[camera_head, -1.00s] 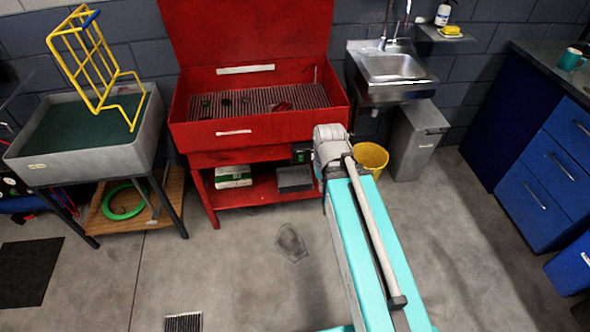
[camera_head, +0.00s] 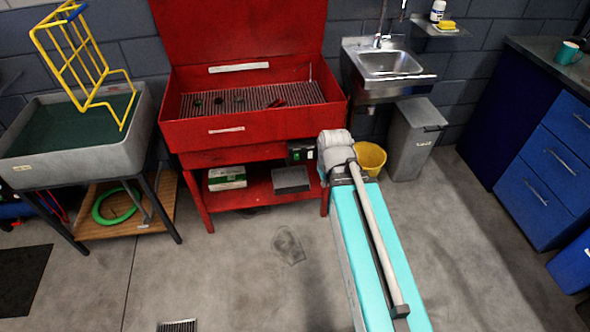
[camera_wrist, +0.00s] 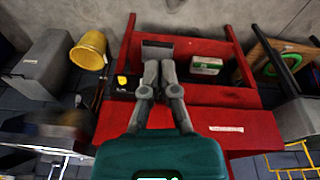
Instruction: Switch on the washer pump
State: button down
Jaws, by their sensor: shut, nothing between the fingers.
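The red parts washer (camera_head: 245,129) stands against the back wall with its lid up. A small black switch box (camera_head: 301,151) with a green part sits on its front, low at the right, just left of my arm's end. In the wrist view, which looks upside down, a dark box with a yellow patch (camera_wrist: 122,82) shows on the red front, left of my fingers; it seems to be the same box. My gripper (camera_wrist: 159,66) is shut and empty, apart from the box in the picture. In the head view my arm hides the gripper.
On the washer's lower shelf are a white-green box (camera_head: 227,177) and a grey tray (camera_head: 290,180). A yellow bucket (camera_head: 370,158) and a grey bin (camera_head: 414,140) stand to the right. A grey basin (camera_head: 70,160) stands left. The floor in front is clear.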

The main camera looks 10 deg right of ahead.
jog(key=w+a+f+n+t+b, duration=0.1)
jog(key=w+f+n+t+b, duration=0.6)
jog(key=f+b, duration=0.5)
jog(key=w+a+f+n+t+b, duration=0.1)
jog(key=w+f+n+t+b, duration=0.6)
jog(key=b, duration=1.9)
jog(key=w+f+n, duration=0.2)
jog(key=w+f, duration=0.3)
jog(key=shift+w+a+t+y, duration=0.25)
jog(key=shift+a+t+y, duration=0.05)
jog(key=shift+a, duration=0.1)
jog(key=shift+r, duration=0.15)
jog(key=shift+w, duration=0.1)
